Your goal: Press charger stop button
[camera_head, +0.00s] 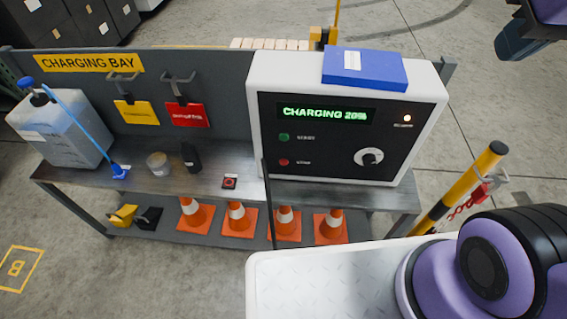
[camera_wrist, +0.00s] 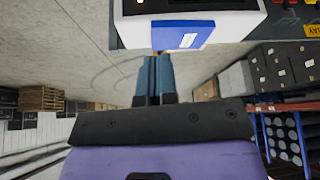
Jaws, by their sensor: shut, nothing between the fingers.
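The charger (camera_head: 260,110) is a white-framed box with a black front panel, standing on the bench. Its display (camera_head: 325,114) reads "CHARGING 20%" in green. The green start button (camera_head: 284,137) is above the red stop button (camera_head: 284,162) at the panel's left; both are uncovered in the head view. My gripper (camera_wrist: 154,78) is shut and empty in the wrist view, apart from the charger (camera_wrist: 225,26), whose buttons are not visible there. In the head view, blue-grey finger parts show at the top right.
A blue box (camera_head: 365,68) lies on top of the charger. A small red-button box (camera_head: 229,182), a jar (camera_head: 158,163), a dark bottle (camera_head: 190,157) and a jug (camera_head: 62,130) stand on the bench. A yellow-black post (camera_head: 460,188) stands to the right.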

